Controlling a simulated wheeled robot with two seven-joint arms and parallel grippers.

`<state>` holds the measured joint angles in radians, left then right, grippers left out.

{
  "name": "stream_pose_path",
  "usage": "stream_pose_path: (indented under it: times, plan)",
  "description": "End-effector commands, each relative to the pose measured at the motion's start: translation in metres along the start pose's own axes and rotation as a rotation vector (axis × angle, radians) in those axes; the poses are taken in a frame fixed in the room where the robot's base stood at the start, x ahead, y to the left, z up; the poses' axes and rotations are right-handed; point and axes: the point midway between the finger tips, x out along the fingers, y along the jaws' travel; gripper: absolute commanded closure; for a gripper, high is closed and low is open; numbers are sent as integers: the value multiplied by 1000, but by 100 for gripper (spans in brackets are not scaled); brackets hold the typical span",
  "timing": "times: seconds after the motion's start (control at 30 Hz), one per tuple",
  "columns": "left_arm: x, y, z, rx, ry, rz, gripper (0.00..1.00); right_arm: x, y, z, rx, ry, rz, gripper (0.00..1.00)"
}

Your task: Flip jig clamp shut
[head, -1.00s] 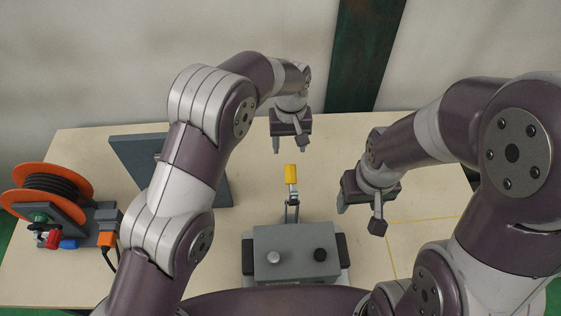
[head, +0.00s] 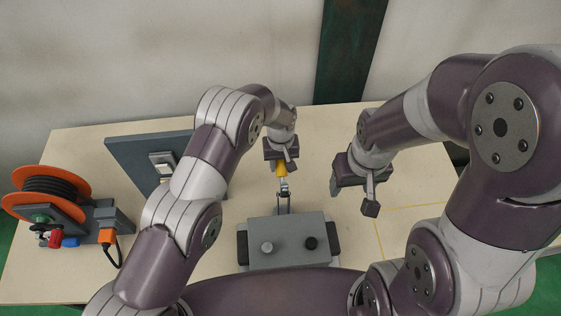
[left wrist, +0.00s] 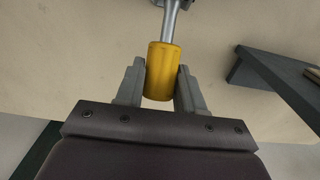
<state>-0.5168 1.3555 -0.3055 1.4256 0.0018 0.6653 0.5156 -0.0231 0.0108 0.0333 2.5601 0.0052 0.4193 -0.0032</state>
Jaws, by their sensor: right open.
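The jig clamp has a yellow handle (head: 281,170) on a metal lever (head: 284,190) at the back of a grey box-shaped jig (head: 288,233). My left gripper (head: 281,163) is at the handle. In the left wrist view the yellow handle (left wrist: 161,72) lies between my left gripper's fingers (left wrist: 161,88), which are closed in against its sides. The lever (left wrist: 171,20) runs from the handle to the top edge of that view. My right gripper (head: 353,198) is open and empty, to the right of the clamp above the table.
An orange cable reel (head: 47,192) stands at the left of the table (head: 420,190). A dark upright panel (head: 140,150) is behind my left arm and shows in the left wrist view (left wrist: 275,80). The table's right side, with yellow lines, is clear.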

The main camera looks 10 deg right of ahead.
Motion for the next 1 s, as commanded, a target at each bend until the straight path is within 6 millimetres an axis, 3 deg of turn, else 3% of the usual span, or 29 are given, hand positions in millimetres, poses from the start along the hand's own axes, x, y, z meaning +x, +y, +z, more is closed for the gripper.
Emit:
stream_pose_path:
  times: [0.03,0.07,0.1,0.47,0.73,1.0]
  plan:
    - [0,-1,0,0,0,-1,87,0,0,0,0,0,0,36]
    - [0,-1,0,0,0,-1,97,0,0,0,0,0,0,36]
    - [0,-1,0,0,0,-2,100,0,0,0,0,0,0,36]
    - [-4,-1,4,1,64,-2,100,8,0,1,0,0,0,36]
    - [-8,0,16,6,251,1,100,51,0,6,0,0,0,36]
    - [-23,0,29,0,249,0,100,77,0,9,0,0,0,36]
